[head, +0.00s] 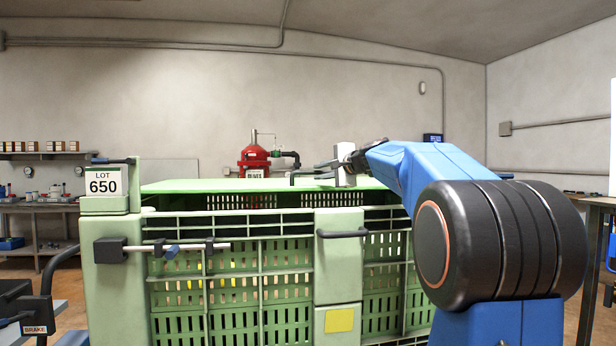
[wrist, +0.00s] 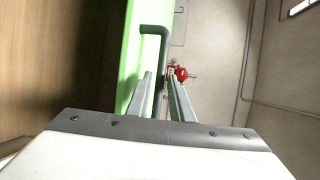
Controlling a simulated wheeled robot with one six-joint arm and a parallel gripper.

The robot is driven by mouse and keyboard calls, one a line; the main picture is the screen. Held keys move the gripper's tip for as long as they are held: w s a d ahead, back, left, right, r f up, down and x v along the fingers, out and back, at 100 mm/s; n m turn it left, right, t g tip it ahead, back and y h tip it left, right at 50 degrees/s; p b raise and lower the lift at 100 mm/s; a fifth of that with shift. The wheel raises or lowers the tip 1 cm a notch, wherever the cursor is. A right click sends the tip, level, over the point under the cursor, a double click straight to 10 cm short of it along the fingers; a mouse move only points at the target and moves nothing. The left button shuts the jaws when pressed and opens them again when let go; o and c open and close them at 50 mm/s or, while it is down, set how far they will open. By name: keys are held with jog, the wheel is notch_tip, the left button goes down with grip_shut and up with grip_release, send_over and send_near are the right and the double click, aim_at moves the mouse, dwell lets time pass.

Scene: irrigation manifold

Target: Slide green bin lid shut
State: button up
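The green bin (head: 235,250) has slatted walls and fills the middle of the head view. Its flat green lid (head: 230,186) lies along the top; a dark open strip shows between lid and near rim. A dark bar handle (head: 305,173) stands on the lid, and it also shows in the wrist view (wrist: 155,32). My gripper (head: 325,165) is over the lid at this handle. In the wrist view my two fingers (wrist: 161,78) are apart, with the handle's bar at or between their tips. Firm contact with it cannot be made out.
A LOT 650 sign (head: 103,183) stands at the bin's left corner. A latch rod (head: 190,246) and another dark handle (head: 342,233) are on the front. A red tank (head: 254,158) stands behind. Shelves are at far left, a table (head: 600,201) at right.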

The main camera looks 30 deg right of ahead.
jog(key=x, duration=0.7)
jog(key=shift+w, duration=0.4)
jog(key=shift+c, duration=0.3)
grip_shut()
